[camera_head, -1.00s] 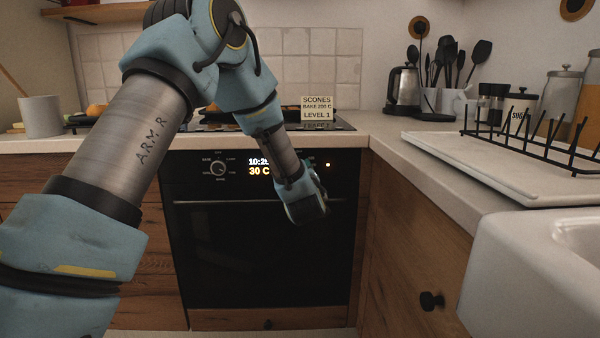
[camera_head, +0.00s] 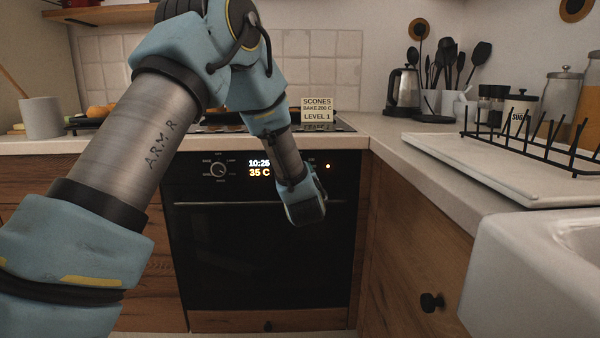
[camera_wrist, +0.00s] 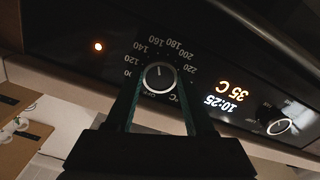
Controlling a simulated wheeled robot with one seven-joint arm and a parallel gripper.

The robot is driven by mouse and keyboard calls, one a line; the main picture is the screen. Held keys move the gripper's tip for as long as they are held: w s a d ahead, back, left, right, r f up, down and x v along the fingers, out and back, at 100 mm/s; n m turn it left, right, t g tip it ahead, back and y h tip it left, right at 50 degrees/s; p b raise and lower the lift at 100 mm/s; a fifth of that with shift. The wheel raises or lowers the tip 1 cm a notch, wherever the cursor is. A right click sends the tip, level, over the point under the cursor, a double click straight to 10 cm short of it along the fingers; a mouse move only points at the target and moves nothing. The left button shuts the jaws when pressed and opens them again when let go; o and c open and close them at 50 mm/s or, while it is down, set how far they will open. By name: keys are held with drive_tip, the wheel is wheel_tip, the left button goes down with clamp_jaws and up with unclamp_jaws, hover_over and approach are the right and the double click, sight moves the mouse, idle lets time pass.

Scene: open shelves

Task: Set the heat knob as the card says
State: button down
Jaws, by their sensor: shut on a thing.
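The card (camera_head: 317,108) on the hob reads SCONES, BAKE 200 C, LEVEL 1. In the wrist view the heat knob (camera_wrist: 160,76) appears upside down, ringed by temperature numbers. My gripper (camera_wrist: 159,88) has one finger on each side of this knob and is shut on it. A pale mark on the knob points roughly to the top of that view; its exact number is hard to tell. In the head view my arm hides the knob and fingertips. The oven display (camera_head: 260,168) reads 10:25 and 35 C; it also shows in the wrist view (camera_wrist: 227,98).
A second knob (camera_head: 218,170) sits left of the display. An orange lamp (camera_head: 328,166) is lit. The oven handle (camera_head: 240,202) runs below the panel. A white rack tray (camera_head: 440,155) and a kettle (camera_head: 404,92) stand on the right-hand counter.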

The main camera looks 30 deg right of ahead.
drive_tip(key=shift+c, duration=1.3)
unclamp_jaws()
drive_tip(key=v, duration=1.1)
drive_tip(key=shift+b, duration=0.3)
drive_tip(key=shift+w, duration=0.1)
drive_tip(key=w+a+f+g+y, duration=0.2)
drive_tip(key=a+f+g, duration=0.1)
drive_tip(key=a, duration=0.6)
drive_tip(key=w+a+f+g+y, duration=0.1)
drive_tip(key=w+a+f+g, duration=0.25)
drive_tip(key=a, duration=0.55)
drive_tip(key=s+a+f+g+y, duration=0.15)
drive_tip(key=s+a+g, duration=0.25)
drive_tip(key=s+a, duration=0.55)
drive_tip(key=s+a+f+g+y, duration=0.1)
drive_tip(key=s+a+g+y, duration=0.35)
drive_tip(key=a, duration=0.85)
wheel_tip(320, 180, up, 21)
drive_tip(key=h+p, duration=0.1)
drive_tip(key=p, duration=2)
drive_tip(key=shift+s+d+r+h+p, duration=0.2)
drive_tip(key=shift+s+h+p, duration=0.1)
drive_tip(key=shift+s, duration=0.05)
